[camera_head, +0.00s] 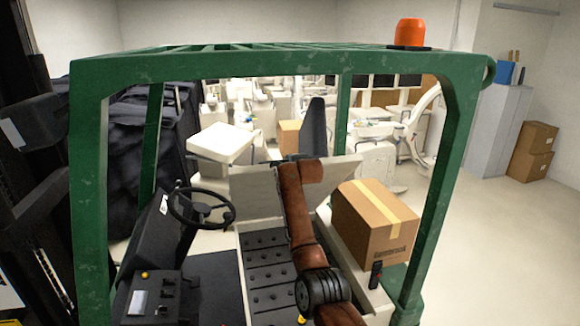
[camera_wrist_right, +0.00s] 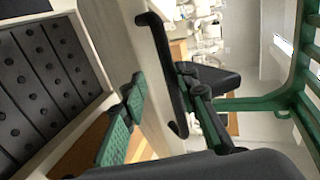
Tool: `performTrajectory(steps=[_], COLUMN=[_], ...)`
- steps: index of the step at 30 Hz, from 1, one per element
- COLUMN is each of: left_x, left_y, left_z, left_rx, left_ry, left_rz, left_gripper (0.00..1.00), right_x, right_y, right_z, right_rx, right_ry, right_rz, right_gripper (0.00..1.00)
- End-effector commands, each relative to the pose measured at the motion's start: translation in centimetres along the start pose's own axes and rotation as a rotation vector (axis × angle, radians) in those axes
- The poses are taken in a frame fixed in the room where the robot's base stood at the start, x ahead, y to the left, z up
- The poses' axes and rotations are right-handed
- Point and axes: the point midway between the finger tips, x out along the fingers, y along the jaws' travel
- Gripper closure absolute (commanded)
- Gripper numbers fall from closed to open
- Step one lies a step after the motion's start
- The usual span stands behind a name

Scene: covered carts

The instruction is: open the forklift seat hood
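The forklift seat hood (camera_head: 258,184) is a pale panel that stands tilted up in the head view, with the black seat (camera_head: 313,126) behind it, tipped back. Below it the compartment lies uncovered, showing black battery cells (camera_head: 268,278) with round caps; these also show at left in the wrist view (camera_wrist_right: 45,75). In the head view my brown right arm hides this gripper. My left gripper is not in view.
A green overhead frame (camera_head: 455,150) surrounds the seat area. A cardboard box (camera_head: 373,225) stands to the right of the compartment. The steering wheel (camera_head: 200,207) and console are at left. Open floor lies to the right; covered black carts and pale equipment stand behind.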

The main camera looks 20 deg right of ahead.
Motion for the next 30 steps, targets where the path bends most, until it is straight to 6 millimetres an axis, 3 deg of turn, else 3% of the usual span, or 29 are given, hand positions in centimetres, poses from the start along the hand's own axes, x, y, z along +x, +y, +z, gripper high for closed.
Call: performTrajectory(steps=[8,24,30], left_x=[0.0,0.0,0.0], left_y=[0.1,0.2,0.2], left_z=[0.1,0.1,0.1], left_rx=[-0.001,-0.001,-0.001], left_ry=[-0.002,-0.002,-0.002], left_rz=[0.001,0.002,0.002], left_gripper=[0.6,0.6,0.6], right_x=[-1.5,-9.4,-11.3], right_y=[0.0,0.0,0.1], right_z=[0.3,0.2,0.2], right_rx=[0.0,0.0,0.001], right_ry=[-0.002,-0.002,-0.002], right_rz=[-0.002,-0.002,0.0], right_gripper=[0.74,0.74,0.74])
